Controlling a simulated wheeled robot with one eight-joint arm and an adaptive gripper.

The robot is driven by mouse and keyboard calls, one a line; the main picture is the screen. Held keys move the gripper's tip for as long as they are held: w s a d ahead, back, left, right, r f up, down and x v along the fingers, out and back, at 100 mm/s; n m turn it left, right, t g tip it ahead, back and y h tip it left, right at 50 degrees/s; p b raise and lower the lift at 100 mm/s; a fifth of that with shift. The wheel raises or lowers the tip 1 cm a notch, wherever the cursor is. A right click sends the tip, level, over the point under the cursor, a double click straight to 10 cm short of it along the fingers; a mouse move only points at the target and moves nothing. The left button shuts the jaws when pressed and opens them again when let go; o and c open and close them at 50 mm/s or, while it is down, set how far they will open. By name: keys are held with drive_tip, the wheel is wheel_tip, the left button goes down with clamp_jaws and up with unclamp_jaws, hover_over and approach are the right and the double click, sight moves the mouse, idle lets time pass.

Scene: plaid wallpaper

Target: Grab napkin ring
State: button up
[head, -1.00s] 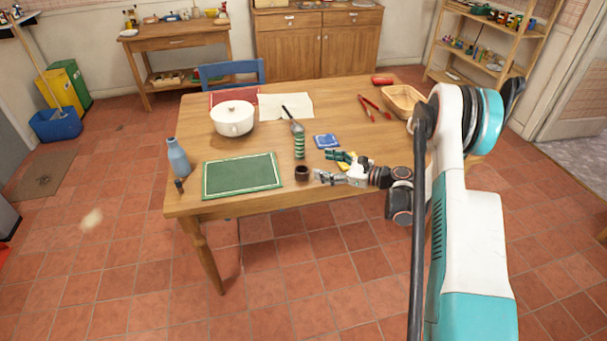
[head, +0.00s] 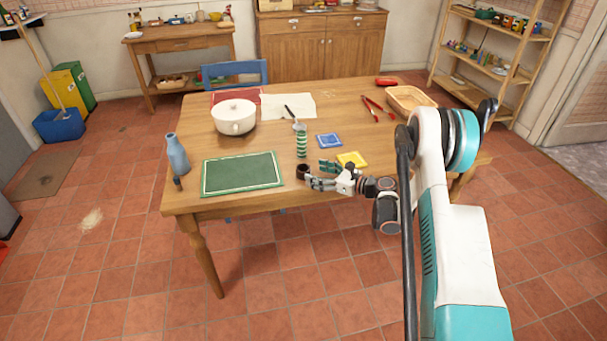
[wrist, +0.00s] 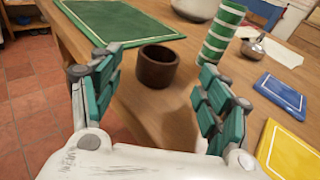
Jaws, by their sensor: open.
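The napkin ring is a small dark brown open cylinder (wrist: 157,67) standing upright on the wooden table (head: 330,100). In the wrist view it sits beyond my fingertips, roughly centred between the two fingers. In the head view the napkin ring (head: 303,171) is just left of my gripper (head: 316,176), near the table's front edge. My gripper (wrist: 160,85) is open and empty, with teal-padded fingers spread wide. I cannot tell exactly how far the fingertips are from the ring.
A green placemat (head: 242,174) lies left of the ring. A green-striped cylinder (head: 301,143) stands behind it. Blue (head: 329,140) and yellow (head: 352,159) square pieces lie to the right. A white pot (head: 233,117) and a blue bottle (head: 177,154) stand farther off.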

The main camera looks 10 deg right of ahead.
sight(310, 173)
drive_tip(key=b+x, duration=0.2)
drive_tip(key=x, duration=0.1)
drive_tip(key=shift+w+a+f, duration=0.15)
drive_tip(key=shift+a+f, duration=0.05)
drive_tip(key=shift+a, duration=0.2)
drive_tip(key=shift+w+a, duration=0.35)
drive_tip(key=shift+w, duration=0.05)
drive_tip(key=shift+r, duration=0.1)
drive_tip(key=c, duration=1)
